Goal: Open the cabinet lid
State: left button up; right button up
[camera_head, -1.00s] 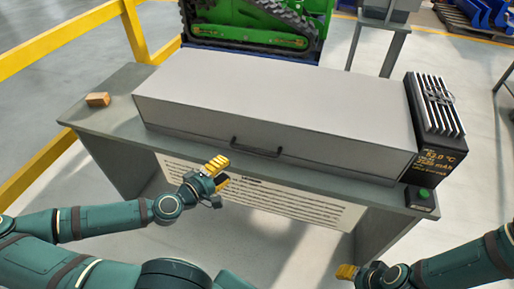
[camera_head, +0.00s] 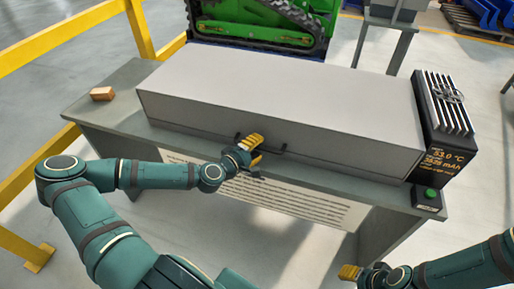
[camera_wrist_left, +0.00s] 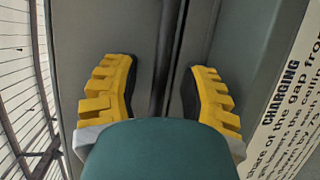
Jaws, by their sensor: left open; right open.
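The grey cabinet (camera_head: 280,98) lies long and low on a workbench, its lid shut. A dark bar handle (camera_head: 276,148) is on its front face near the middle. My left gripper (camera_head: 252,150) is open at the handle's left part and hides some of it. In the left wrist view, the open yellow fingers (camera_wrist_left: 152,95) stand on either side of a dark vertical bar, which looks like the handle (camera_wrist_left: 170,60). I cannot tell whether they touch it. My right gripper (camera_head: 352,272) is open at the bottom right, low in front of the bench and away from the cabinet.
A black unit with fins and an orange readout (camera_head: 452,155) stands at the cabinet's right end. A small box with a green button (camera_head: 429,194) is below it. A wooden block (camera_head: 102,94) lies on the bench (camera_head: 95,112) at left. Yellow railing (camera_head: 85,35) runs along the left.

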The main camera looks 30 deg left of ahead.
pick_arm(q)
jog(key=shift+w, duration=0.15)
grip_shut()
jog(key=shift+r, duration=0.1)
